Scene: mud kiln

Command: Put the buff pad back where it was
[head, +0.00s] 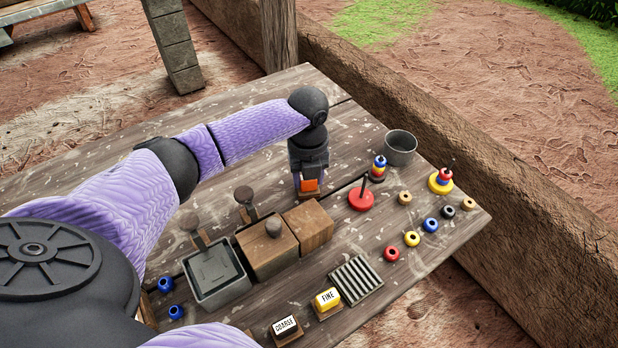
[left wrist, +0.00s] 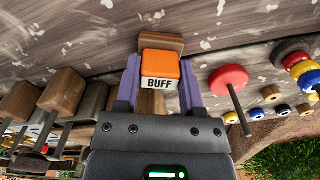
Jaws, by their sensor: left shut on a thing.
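The orange buff pad (head: 309,186), with a white BUFF label, is between the fingers of my left gripper (head: 309,180), which is shut on it. In the left wrist view the pad (left wrist: 159,67) sits between the purple fingers of the gripper (left wrist: 160,85), with a wooden piece (left wrist: 163,42) showing behind it. I cannot tell whether pad and wood touch. The yellow FINE pad (head: 328,298) and the dark COARSE pad (head: 285,325) stand on small wooden bases at the near edge. My right gripper is out of view.
A red disc with a peg (head: 361,198) stands right of my left gripper, near a grey cup (head: 400,148). Several coloured rings lie right. A wooden block (head: 309,226), lidded box (head: 267,249) and grey tray (head: 216,275) stand nearer. A slatted rack (head: 357,279) is in front.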

